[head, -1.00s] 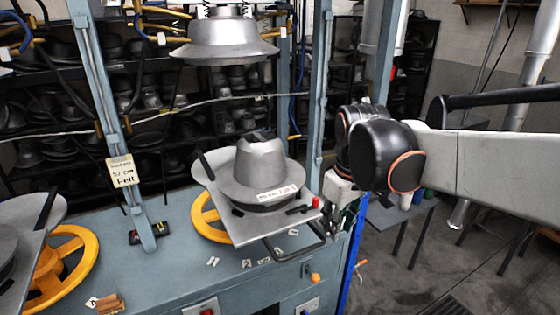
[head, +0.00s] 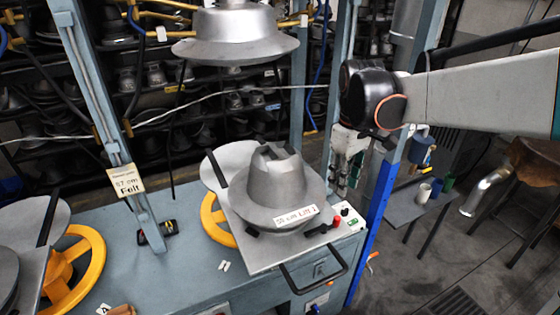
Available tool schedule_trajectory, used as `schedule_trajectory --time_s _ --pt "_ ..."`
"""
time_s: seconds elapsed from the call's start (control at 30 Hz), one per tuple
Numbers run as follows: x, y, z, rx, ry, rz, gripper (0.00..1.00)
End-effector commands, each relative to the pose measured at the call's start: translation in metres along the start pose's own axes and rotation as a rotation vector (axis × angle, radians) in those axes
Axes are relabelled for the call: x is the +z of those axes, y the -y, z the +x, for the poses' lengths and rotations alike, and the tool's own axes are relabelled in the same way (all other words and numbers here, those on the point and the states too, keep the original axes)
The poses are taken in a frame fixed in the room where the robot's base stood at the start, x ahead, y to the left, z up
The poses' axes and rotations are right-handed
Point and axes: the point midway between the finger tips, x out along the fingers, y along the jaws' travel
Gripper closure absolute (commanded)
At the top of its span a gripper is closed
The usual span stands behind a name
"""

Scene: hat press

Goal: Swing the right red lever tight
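The right red lever (head: 321,228) is a short dark bar with a red knob, lying on the front right of the right press plate (head: 262,256). It sits beside the grey metal hat mould (head: 272,185) with its white label. My black wrist (head: 378,95) is above and to the right of the lever, clearly apart from it in the picture. I see nothing held.
A grey upper mould (head: 235,38) hangs over the plate. A black bar handle (head: 318,282) juts from the plate's front. A yellow handwheel (head: 215,220) is partly under the plate. Floor at the lower right is open.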

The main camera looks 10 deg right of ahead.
Motion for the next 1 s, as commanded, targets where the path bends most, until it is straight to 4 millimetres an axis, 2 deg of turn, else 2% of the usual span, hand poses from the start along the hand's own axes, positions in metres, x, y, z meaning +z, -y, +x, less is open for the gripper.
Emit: schedule_trajectory --time_s 0.17,0.6,0.8,1.0 --pt "-0.001 0.000 0.025 0.000 0.000 0.000 0.75" --pt "-0.001 0.000 0.108 0.000 0.000 0.001 0.75" --pt "0.000 0.000 0.128 0.000 -0.001 0.001 0.75" --pt "0.000 0.000 0.134 0.000 -0.001 0.001 0.75"
